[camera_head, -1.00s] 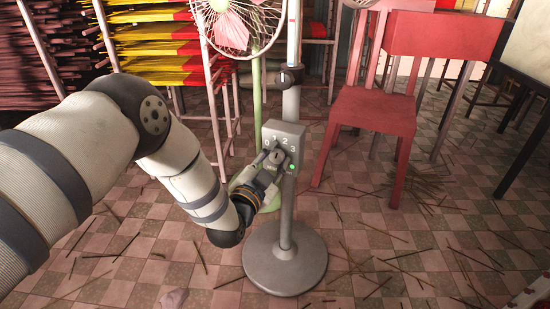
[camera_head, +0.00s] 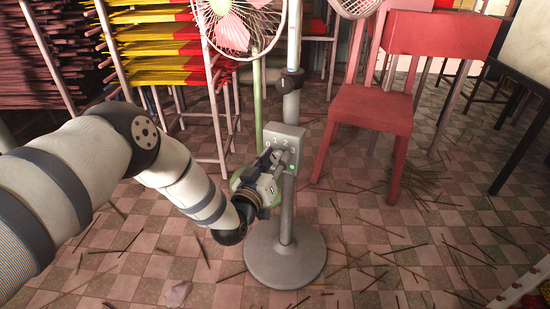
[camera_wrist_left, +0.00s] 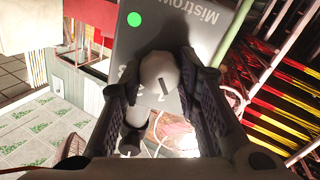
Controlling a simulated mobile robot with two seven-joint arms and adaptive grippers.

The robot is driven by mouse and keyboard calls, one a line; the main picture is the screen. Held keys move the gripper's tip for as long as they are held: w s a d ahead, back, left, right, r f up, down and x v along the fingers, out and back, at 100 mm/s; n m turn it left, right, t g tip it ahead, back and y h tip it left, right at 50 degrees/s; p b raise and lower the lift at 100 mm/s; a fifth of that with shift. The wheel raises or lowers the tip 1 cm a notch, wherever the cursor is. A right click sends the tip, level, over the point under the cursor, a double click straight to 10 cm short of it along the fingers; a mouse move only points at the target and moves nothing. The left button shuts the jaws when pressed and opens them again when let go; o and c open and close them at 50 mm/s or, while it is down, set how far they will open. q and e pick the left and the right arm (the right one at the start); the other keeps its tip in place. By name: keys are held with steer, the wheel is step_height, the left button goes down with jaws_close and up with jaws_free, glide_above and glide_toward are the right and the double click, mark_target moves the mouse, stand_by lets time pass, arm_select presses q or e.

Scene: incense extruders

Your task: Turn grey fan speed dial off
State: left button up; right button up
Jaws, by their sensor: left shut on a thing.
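The grey control box (camera_head: 287,136) is fixed to the pole of the grey stand fan. It bears the marks 0, 1, 2, 3 and a lit green lamp (camera_head: 291,167). The grey dial (camera_wrist_left: 158,74) shows in the left wrist view as a rounded knob with a dark line. My left gripper (camera_head: 276,158) is shut on the dial, with one finger on each side (camera_wrist_left: 160,85). In the head view the fingers hide much of the dial, and I cannot tell which number it points to. My right gripper is not in view.
The fan's round base (camera_head: 285,255) stands on the checkered floor. A pink-bladed fan (camera_head: 238,25) on a green stand is behind it to the left. A red chair (camera_head: 372,110) stands right. Racks of incense (camera_head: 165,50) fill the back left. Loose sticks litter the floor.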

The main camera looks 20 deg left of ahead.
arm_select(q)
steer(key=shift+f+n, duration=0.1)
steer(key=shift+n, duration=2.2)
steer(key=o, duration=1.2)
steer(key=shift+c, duration=0.2)
steer(key=shift+s, duration=0.1)
steer(key=s, duration=1.2)
steer(key=shift+a, duration=0.45)
